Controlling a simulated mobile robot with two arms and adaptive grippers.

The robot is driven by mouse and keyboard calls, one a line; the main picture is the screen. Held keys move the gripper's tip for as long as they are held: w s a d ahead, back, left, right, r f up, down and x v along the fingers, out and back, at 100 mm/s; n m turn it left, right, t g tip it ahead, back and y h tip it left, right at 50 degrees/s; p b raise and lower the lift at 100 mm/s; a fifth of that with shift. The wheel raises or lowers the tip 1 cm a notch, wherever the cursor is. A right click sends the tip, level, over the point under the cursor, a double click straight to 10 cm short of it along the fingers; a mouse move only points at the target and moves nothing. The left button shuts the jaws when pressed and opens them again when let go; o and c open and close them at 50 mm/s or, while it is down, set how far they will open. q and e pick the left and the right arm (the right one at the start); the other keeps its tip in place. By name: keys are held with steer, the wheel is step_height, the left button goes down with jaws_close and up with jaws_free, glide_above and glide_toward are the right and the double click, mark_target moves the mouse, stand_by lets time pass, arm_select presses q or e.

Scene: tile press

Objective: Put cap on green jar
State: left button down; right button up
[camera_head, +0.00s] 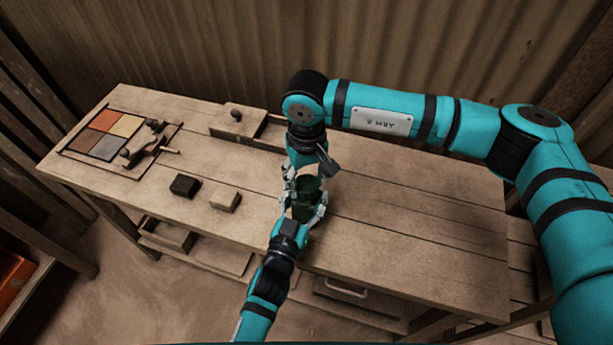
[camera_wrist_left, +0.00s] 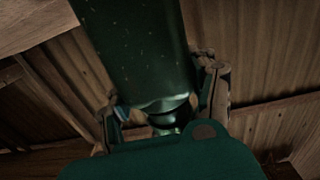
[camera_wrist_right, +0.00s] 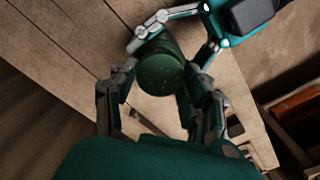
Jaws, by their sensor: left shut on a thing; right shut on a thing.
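The dark green jar (camera_head: 303,211) is above the front part of the workbench, between my two grippers. My left gripper (camera_head: 305,207) comes from the front and is shut on the jar; its speckled green side fills the upper left wrist view (camera_wrist_left: 135,45). My right gripper (camera_head: 304,175) comes from above and is shut on the green cap (camera_head: 307,184). In the right wrist view a round speckled green face (camera_wrist_right: 160,74), seemingly the cap, sits between the right fingers. The cap is at the jar's top; whether it is seated or slightly apart is hidden by the fingers.
The wooden bench (camera_head: 420,225) is clear to the right. At left lie a colour tile panel (camera_head: 103,136), a dark tool (camera_head: 146,148), a black block (camera_head: 184,185) and a pale block (camera_head: 225,199). A wooden box (camera_head: 238,121) stands behind.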

steer(key=shift+f, duration=0.55)
stand_by(0.4)
